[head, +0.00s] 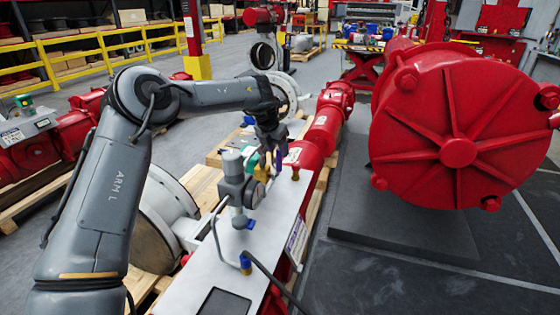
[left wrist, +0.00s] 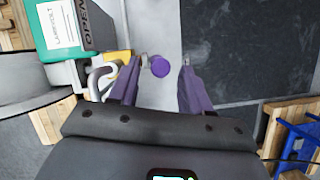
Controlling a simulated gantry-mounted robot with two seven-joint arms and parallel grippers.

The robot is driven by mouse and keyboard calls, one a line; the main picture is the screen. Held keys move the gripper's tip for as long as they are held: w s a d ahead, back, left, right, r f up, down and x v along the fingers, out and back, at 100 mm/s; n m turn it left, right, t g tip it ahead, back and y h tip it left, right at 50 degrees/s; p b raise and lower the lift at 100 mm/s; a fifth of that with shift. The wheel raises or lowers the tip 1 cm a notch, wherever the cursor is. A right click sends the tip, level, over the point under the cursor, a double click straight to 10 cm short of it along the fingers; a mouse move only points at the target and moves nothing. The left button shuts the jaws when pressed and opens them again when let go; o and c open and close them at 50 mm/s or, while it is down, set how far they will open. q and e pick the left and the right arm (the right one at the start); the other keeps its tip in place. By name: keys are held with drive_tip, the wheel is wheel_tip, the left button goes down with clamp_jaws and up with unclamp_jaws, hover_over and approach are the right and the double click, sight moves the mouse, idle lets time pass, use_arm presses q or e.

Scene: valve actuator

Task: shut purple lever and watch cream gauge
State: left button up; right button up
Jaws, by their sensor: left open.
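A round purple knob (left wrist: 160,67), which looks like the end of the purple lever, shows in the left wrist view between my left fingers. My left gripper (left wrist: 161,63) is open, one purple-grey finger on each side of the knob, with gaps visible. In the head view my left gripper (head: 275,161) points down over the far part of the pale panel, and the purple lever cannot be made out there. I cannot make out a cream gauge in either view. My right gripper is not in view.
A teal box marked OPEN (left wrist: 65,25) and a bent metal tube stand left of my fingers. In the head view a grey regulator (head: 238,185) with tubing rises from the pale panel (head: 205,262). A big red cylinder (head: 455,125) stands right, with dark floor before it.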

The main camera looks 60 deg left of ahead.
sight(280, 158)
use_arm(q)
drive_tip(key=shift+b+x, duration=0.6)
drive_tip(key=shift+x, duration=2.1)
clamp_jaws()
